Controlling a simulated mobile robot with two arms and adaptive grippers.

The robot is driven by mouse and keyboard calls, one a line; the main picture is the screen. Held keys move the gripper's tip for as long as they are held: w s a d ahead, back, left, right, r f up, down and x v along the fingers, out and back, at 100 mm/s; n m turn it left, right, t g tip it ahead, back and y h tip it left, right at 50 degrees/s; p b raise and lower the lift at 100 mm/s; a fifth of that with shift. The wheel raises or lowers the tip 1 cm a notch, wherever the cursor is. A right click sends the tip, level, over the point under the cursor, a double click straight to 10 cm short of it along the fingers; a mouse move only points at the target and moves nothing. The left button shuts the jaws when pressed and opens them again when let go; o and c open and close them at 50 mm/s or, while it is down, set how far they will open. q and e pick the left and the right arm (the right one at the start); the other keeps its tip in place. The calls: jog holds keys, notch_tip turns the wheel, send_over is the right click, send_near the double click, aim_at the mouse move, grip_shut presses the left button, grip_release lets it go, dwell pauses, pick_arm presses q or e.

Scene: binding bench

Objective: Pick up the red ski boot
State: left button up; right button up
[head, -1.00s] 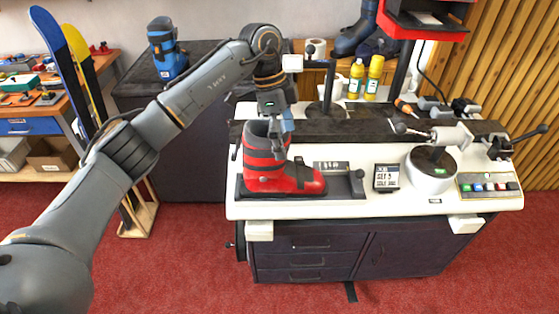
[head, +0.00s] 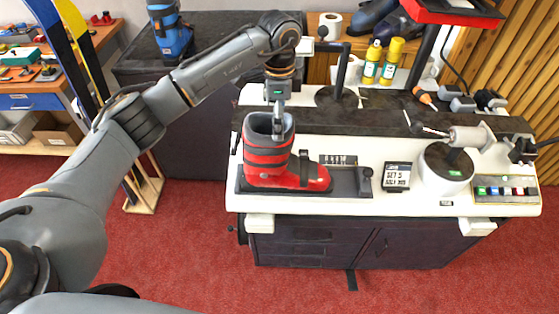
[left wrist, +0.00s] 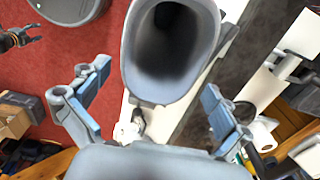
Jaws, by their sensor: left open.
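The red ski boot (head: 272,165), with black bands and a grey cuff, stands upright on a dark plate on the bench, toe to the right. My left gripper (head: 279,122) is at the boot's cuff, pointing down from above. In the left wrist view its two blue-grey fingers (left wrist: 150,108) are spread wide apart, with the boot's open grey cuff (left wrist: 133,70) ahead, between and beyond them. The fingers hold nothing. I cannot tell whether a finger touches the cuff. My right gripper cannot be made out.
The white bench (head: 420,205) carries a set display (head: 396,177), a round clamp post (head: 446,170) and a button panel (head: 504,190). A dark rail (head: 370,122) runs behind the boot. A blue boot (head: 172,35) stands on the dark cabinet behind. Yellow bottles (head: 391,62) are at the back.

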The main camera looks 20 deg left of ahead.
aim_at(289, 158)
pick_arm(q)
notch_tip(289, 158, down, 6)
jog(key=shift+r+p, duration=0.15)
jog(key=shift+p, duration=0.6)
jog(key=shift+c, duration=1.1)
jog(key=shift+r, duration=0.15)
jog(key=c, duration=1.1)
jog(key=shift+c, duration=0.3)
pick_arm(e)
jog(key=shift+w+r, duration=0.85)
jog(key=shift+w, duration=0.1)
jog(key=shift+f, duration=0.1)
